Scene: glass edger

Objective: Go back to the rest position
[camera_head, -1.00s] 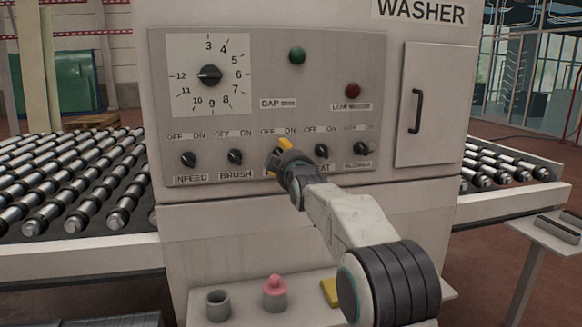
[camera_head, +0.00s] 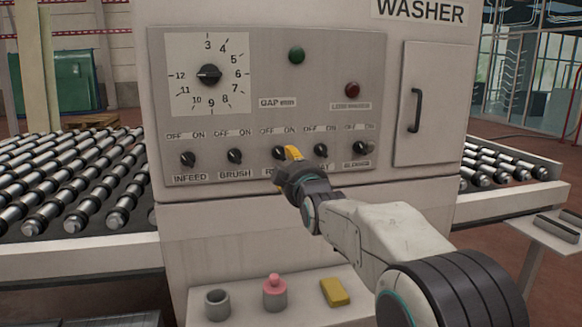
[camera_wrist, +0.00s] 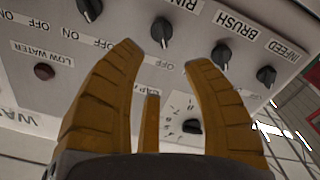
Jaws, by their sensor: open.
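My gripper (camera_head: 291,153) is in front of the washer's control panel (camera_head: 340,70), near the middle knob (camera_head: 279,153) of the lower row. In the wrist view my gripper (camera_wrist: 165,70) has its yellow fingers spread apart with nothing between them. The panel shows upside down behind the fingers, with the rinse knob (camera_wrist: 161,31), the brush knob (camera_wrist: 222,54) and the infeed knob (camera_wrist: 266,75) apart from the fingertips. My arm hides part of the labels under the middle knobs in the head view.
A grey cup (camera_head: 217,305), a pink-topped bottle (camera_head: 275,292) and a yellow block (camera_head: 335,292) stand on the shelf (camera_head: 305,310) below the panel. Roller conveyors (camera_head: 70,180) flank the washer. A cabinet door with a black handle (camera_head: 416,110) is at right.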

